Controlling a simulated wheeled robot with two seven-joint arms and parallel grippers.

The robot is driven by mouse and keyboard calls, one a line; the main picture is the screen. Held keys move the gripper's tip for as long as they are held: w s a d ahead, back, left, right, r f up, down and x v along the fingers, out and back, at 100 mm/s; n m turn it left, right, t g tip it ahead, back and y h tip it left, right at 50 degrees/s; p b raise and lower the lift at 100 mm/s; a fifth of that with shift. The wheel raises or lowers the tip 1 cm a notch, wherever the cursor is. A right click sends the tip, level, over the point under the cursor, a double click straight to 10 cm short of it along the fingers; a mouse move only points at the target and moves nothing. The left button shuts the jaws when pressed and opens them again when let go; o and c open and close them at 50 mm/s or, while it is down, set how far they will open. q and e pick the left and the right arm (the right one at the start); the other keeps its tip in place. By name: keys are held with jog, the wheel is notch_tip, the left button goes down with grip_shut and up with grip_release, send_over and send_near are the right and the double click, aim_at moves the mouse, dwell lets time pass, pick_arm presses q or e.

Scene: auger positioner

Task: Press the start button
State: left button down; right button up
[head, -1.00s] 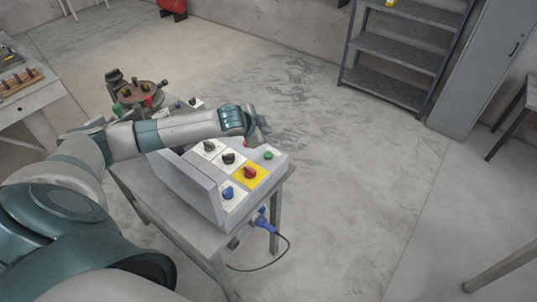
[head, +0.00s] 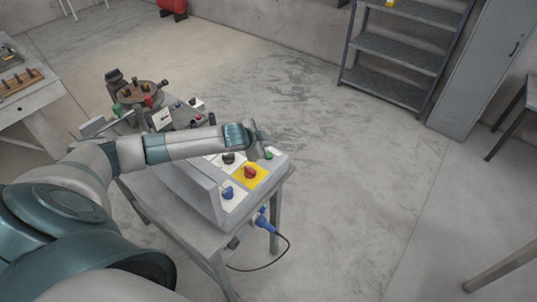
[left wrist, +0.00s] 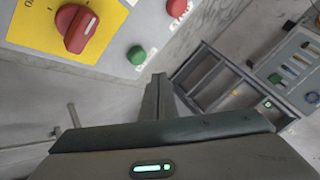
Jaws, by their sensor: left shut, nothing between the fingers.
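The green push button (head: 268,155) sits on the sloped face of the grey control box (head: 207,196), near its right edge. It also shows in the left wrist view (left wrist: 137,55), beside a small label too small to read. My left gripper (head: 262,143) is just behind and above the green button in the head view, apart from it as far as I can tell. Its fingers (left wrist: 158,92) are closed together and empty in the left wrist view, with the tips to the lower right of the button. My right gripper is in neither view.
A red rotary switch on a yellow plate (head: 250,172) and a blue knob (head: 228,193) share the box face. A red button (left wrist: 177,7) is close to the green one. The box stands on a small table with a blue plug (head: 262,222) at its side.

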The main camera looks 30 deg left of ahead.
aim_at(269, 155)
pick_arm(q)
notch_tip(269, 155, down, 2)
jog(key=shift+f+b, duration=0.2)
jog(key=shift+b, duration=0.45)
jog(key=shift+f, duration=0.2)
